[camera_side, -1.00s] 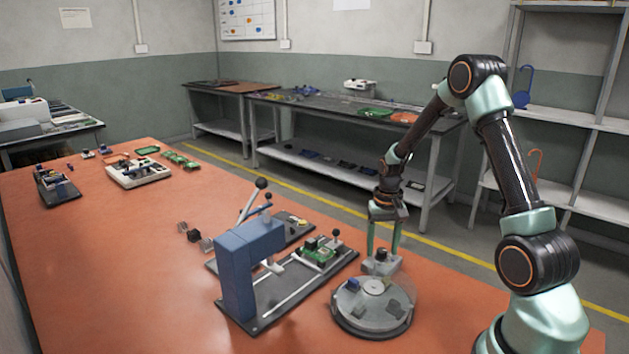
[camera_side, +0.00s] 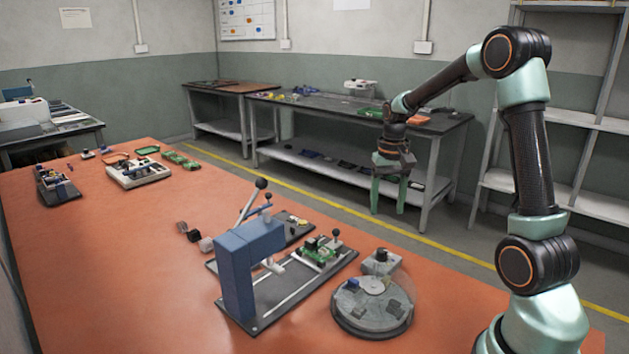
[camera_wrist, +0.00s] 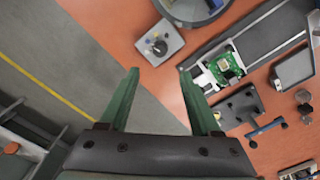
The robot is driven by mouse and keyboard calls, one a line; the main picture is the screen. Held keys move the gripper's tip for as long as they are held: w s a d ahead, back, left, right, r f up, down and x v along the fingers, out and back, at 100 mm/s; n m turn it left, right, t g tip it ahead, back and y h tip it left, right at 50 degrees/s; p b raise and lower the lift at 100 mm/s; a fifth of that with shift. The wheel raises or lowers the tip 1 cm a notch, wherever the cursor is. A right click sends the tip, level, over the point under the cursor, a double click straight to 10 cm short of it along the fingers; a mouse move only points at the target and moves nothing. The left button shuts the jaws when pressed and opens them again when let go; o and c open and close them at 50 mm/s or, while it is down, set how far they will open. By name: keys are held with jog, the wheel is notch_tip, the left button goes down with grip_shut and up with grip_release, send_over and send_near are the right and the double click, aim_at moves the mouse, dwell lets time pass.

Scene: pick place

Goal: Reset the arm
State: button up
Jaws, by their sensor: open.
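My gripper (camera_side: 389,190) is open and empty. In the side view it hangs in the air, fingers pointing down, above and behind the small grey box with a black knob (camera_side: 381,262). In the wrist view its two green fingers (camera_wrist: 160,92) stand wide apart with nothing between them. The grey box with the knob (camera_wrist: 160,42) lies beyond the fingertips in that view. No object touches the fingers.
A round grey turntable (camera_side: 372,318) stands at the table's near right. Beside it is a blue press (camera_side: 250,262) with an upright lever, and a green circuit board (camera_side: 320,250) on its base.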

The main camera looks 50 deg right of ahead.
jog(key=s+a+r+n+t, duration=0.2)
jog(key=s+a+r+n, duration=0.1)
jog(key=a, duration=0.8)
jog(key=s+a+r+n+t, duration=0.3)
jog(key=a+r+n, duration=0.3)
jog(key=a, duration=0.5)
jog(key=shift+s+r+t, duration=0.15)
jog(key=shift+s+t, duration=0.15)
jog(key=shift+s, duration=0.1)
